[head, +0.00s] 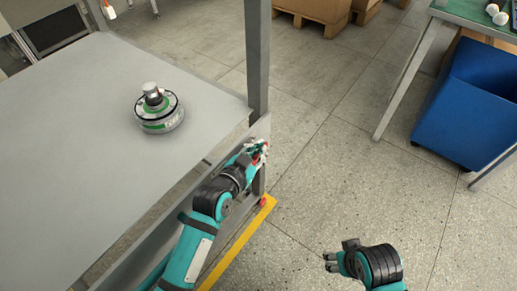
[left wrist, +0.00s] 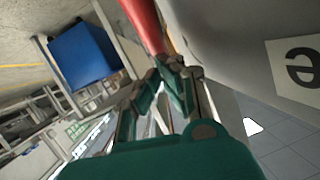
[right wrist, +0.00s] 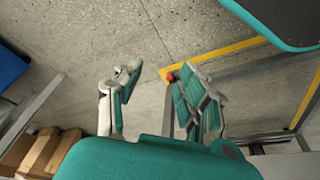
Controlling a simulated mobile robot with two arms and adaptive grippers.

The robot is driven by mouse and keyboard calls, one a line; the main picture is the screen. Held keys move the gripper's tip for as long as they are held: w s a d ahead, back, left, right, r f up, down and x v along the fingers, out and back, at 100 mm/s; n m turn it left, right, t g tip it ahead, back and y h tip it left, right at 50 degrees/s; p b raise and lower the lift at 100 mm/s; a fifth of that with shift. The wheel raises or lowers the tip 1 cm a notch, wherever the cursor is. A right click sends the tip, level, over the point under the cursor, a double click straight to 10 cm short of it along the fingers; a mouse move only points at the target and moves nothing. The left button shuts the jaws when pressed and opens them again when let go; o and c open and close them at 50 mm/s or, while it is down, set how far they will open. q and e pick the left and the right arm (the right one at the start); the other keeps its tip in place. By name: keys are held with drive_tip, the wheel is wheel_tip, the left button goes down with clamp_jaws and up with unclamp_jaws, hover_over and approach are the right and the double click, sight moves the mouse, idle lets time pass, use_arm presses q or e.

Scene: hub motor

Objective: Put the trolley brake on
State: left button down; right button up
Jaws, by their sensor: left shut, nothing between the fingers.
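The trolley is a grey flat-topped table (head: 60,130) with upright metal posts (head: 257,60). A red bar (left wrist: 143,22) comes down from the top in the left wrist view, close to my left fingertips; contact cannot be told. My left gripper (head: 261,149) is beside the trolley's near post, shut and empty; it also shows in the left wrist view (left wrist: 168,68). A small red part (head: 263,201) is at the foot of the post, also seen in the right wrist view (right wrist: 170,76). My right gripper (head: 328,262) is open and empty over the floor, away from the trolley.
A round hub motor (head: 158,110) with green markings stands on the trolley top. Yellow tape (head: 240,240) runs along the floor beside it. A blue bin (head: 465,105) stands under a bench at the right. Cardboard boxes (head: 315,10) are at the back. The floor between is clear.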

use_arm(q)
drive_tip(key=shift+w+d+p, duration=0.1)
drive_tip(key=shift+w+p, duration=0.05)
drive_tip(key=shift+p, duration=0.3)
drive_tip(key=shift+d+f+p, duration=0.1)
drive_tip(key=shift+p, duration=0.3)
drive_tip(key=shift+g+y, duration=0.4)
drive_tip(key=shift+g, duration=0.1)
drive_tip(key=shift+w+d+f+p, duration=0.4)
drive_tip(key=shift+w+f+p, duration=0.15)
drive_tip(key=shift+f+p, duration=0.35)
drive_tip(key=shift+w+d+f+p, duration=0.35)
drive_tip(key=shift+w+f+p, duration=0.25)
drive_tip(key=shift+p, duration=0.5)
use_arm(e)
drive_tip(key=s+f, duration=0.2)
drive_tip(key=f, duration=0.7)
drive_tip(key=s+f+g, duration=0.1)
drive_tip(key=s+f, duration=0.1)
drive_tip(key=f, duration=0.8)
drive_tip(key=shift+s+d+f, duration=0.15)
drive_tip(key=shift+s+d, duration=0.05)
drive_tip(key=shift+s, duration=0.2)
use_arm(q)
drive_tip(key=shift+f, duration=0.1)
drive_tip(key=shift+s, duration=0.15)
drive_tip(key=v, duration=1.2)
